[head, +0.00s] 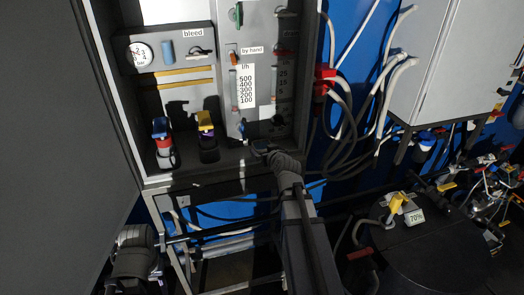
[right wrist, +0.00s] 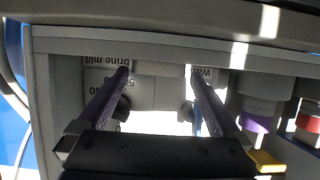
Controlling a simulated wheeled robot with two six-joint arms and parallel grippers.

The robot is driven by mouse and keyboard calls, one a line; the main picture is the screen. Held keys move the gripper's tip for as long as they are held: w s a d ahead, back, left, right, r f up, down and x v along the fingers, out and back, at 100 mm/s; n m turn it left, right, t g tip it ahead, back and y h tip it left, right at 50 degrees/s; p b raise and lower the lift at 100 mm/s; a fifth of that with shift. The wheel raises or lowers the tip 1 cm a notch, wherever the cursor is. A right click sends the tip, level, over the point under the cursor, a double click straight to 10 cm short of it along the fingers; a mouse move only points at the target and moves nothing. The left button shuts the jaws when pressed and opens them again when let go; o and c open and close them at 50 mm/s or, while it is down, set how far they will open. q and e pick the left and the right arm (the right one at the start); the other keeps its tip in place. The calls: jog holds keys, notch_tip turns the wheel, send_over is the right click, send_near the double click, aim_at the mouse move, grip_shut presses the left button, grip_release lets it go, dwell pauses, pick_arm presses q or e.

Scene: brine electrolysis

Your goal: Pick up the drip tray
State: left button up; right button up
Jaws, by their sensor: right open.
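I cannot make out a drip tray with certainty in either view. My right gripper (head: 262,148) is at the bottom front of the open cabinet (head: 190,181), below the flow gauge. In the right wrist view my right gripper (right wrist: 157,76) is open, with its two fingers well apart and nothing held between them. The fingers point into the cabinet, where cut-off labels, one starting "brine", show by the fingertips. The gripper and wrist hide part of the cabinet floor in the head view. A dark part of my left arm shows at the lower left, but its fingers do not.
A red-and-blue fitting (head: 163,143) and a yellow-topped fitting (head: 206,137) stand inside the cabinet, left of the gripper. A metal frame with pipes is below. Hoses (head: 345,110) hang at the right. A dark round vessel (head: 425,255) stands at the lower right.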

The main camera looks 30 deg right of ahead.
aim_at(260, 144)
jog(key=shift+b+x, duration=0.9)
jog(key=shift+x, duration=1.85)
jog(key=shift+d+r, duration=0.1)
jog(key=shift+r, duration=0.15)
jog(key=shift+s, duration=0.1)
jog(key=shift+c, duration=0.4)
jog(key=c, duration=1.1)
jog(key=shift+c, duration=0.2)
